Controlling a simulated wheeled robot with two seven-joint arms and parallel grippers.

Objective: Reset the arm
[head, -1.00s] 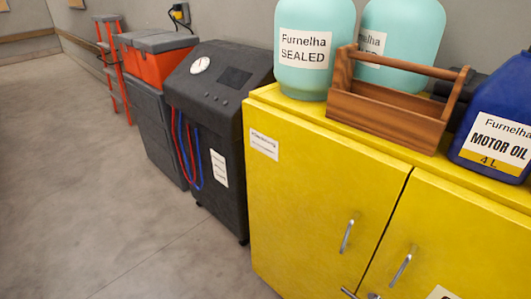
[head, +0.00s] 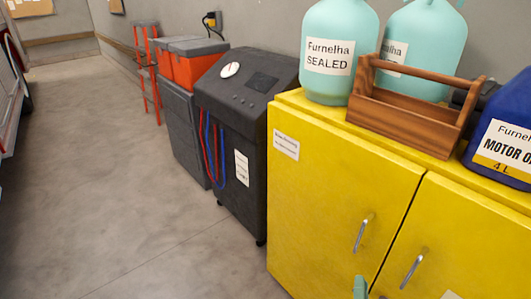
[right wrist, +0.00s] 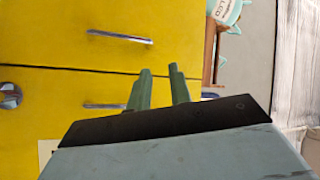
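My right gripper shows only as pale green fingertips (head: 360,288) at the bottom edge of the head view, in front of the yellow cabinet (head: 325,195). In the right wrist view its two green fingers (right wrist: 160,88) stand apart with an empty gap between them. The cabinet doors (right wrist: 50,50) with their silver handles lie beyond the fingers, and the fingers hold nothing. My left gripper is in neither view.
On the cabinet stand teal containers (head: 338,55), a wooden caddy (head: 405,125) and a blue motor oil jug (head: 500,140). A dark machine with hoses (head: 240,130), an orange-and-grey box (head: 195,68) and a red stepladder (head: 148,75) line the wall. The floor at left (head: 90,170) is open.

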